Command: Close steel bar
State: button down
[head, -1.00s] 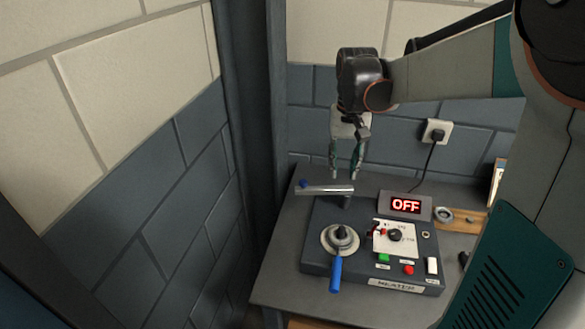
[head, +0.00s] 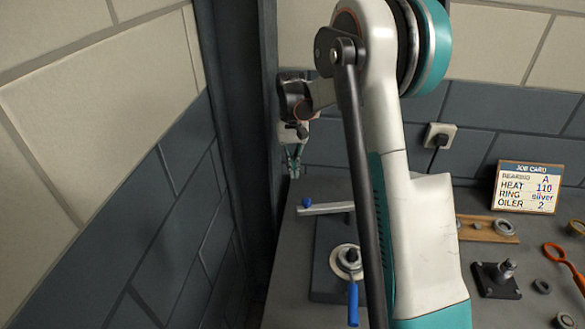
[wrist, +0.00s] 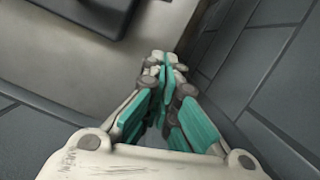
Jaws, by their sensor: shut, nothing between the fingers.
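The steel bar (head: 330,208), with a blue knob (head: 306,203) on its left end, lies roughly level over the back of the dark heater unit (head: 326,240). Its right end is hidden behind my arm. My gripper (head: 293,172) is in the air near the wall corner, above and slightly left of the knob, pointing down and apart from the bar. In the wrist view its teal-padded fingers (wrist: 163,65) meet at the tips with nothing between them. The bar does not show there; a dark corner of the unit (wrist: 85,12) does.
A job card (head: 526,187), wooden rack (head: 505,238) and black stand (head: 496,281) are at right. Walls close off the left and back.

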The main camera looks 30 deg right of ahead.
jog(key=s+a+f+b, duration=0.1)
jog(key=s+a+f, duration=0.1)
jog(key=s+f, duration=0.3)
jog(key=shift+b+x, duration=0.4)
jog(key=shift+x, duration=0.4)
jog(key=shift+d, duration=0.1)
